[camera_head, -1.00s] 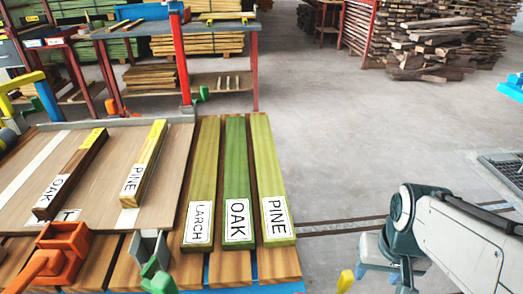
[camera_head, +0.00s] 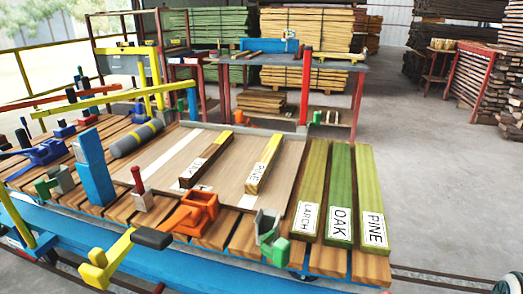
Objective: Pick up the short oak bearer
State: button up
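The short oak bearer (camera_head: 205,160) is a dark brown bar with a yellow far end and a white OAK label on its near part. It lies flat on a light wooden panel (camera_head: 150,167) on the slatted trolley, slanting away from me. A similar bar labelled PINE (camera_head: 264,165), also yellow at its far end, lies to its right with a gap between. A longer green board labelled OAK (camera_head: 340,195) lies further right, between the LARCH board (camera_head: 312,190) and the longer PINE board (camera_head: 371,195). My gripper is out of view.
An orange clamp (camera_head: 193,213) and a grey-green clamp (camera_head: 270,235) stand at the panel's near edge. A yellow lever with a dark grip (camera_head: 115,258) juts out at the front. A grey cylinder (camera_head: 137,139) lies left of the panel. Open floor (camera_head: 440,190) is at the right.

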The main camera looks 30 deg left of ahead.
aim_at(188, 179)
jog(key=u, duration=3.05)
jog(key=k, duration=0.9)
jog(key=z, duration=1)
jog(key=i, duration=1)
jog(key=z, duration=0.05)
